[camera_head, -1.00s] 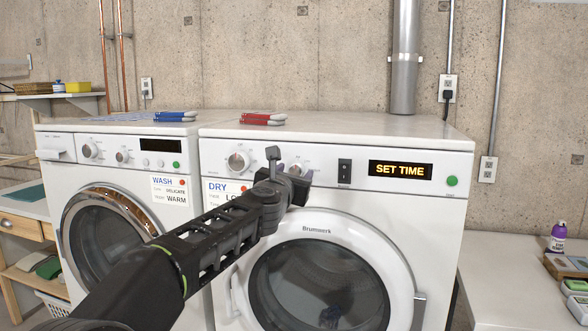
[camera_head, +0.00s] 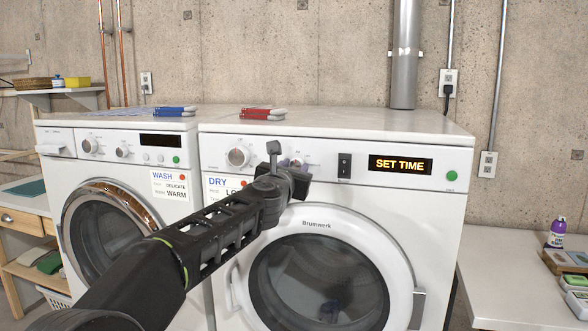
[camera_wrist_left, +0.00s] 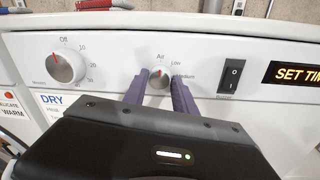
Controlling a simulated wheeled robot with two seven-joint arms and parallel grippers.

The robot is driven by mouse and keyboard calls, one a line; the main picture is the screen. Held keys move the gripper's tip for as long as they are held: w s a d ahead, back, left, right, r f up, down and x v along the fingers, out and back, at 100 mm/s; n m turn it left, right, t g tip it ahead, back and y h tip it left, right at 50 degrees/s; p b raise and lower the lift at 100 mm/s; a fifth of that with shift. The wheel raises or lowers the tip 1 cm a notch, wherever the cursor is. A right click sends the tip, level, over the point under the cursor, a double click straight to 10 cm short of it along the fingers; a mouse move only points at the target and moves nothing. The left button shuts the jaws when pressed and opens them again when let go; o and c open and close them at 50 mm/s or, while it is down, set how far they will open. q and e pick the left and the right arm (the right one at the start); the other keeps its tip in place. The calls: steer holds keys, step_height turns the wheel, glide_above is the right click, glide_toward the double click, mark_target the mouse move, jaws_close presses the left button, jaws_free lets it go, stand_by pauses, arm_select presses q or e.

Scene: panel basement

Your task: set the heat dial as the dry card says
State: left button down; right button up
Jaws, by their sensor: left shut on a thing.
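The heat dial (camera_wrist_left: 159,80) is a small round knob on the white dryer's panel, labelled Air, Low and Medium around it. Its red mark points up, about toward Air. My left gripper (camera_wrist_left: 160,82) is shut on this dial, with a purple finger on each side. In the head view my left gripper (camera_head: 293,180) mostly covers the dial. The dry card (camera_head: 219,184) is on the dryer's upper left front; its heat line begins "LO", and my arm hides the rest. My right gripper is not in view.
The timer dial (camera_wrist_left: 62,66) is to the left, its red mark near Off. A black rocker switch (camera_head: 345,166) and a lit display (camera_head: 400,164) reading SET TIME are to the right. The washer (camera_head: 60,180) stands at left. Red-covered items (camera_head: 262,114) lie on the dryer's top.

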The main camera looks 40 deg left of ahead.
arm_select(q)
steer(key=shift+m, duration=0.5)
steer(key=m, duration=0.3)
steer(key=shift+d+m+b, duration=0.1)
steer(key=shift+m+b, duration=0.3)
steer(key=shift+m+t+b, duration=0.3)
steer(key=shift+m, duration=1.9)
steer(key=c, duration=1)
jaws_free()
steer(key=shift+f, duration=0.1)
steer(key=shift+s, duration=0.1)
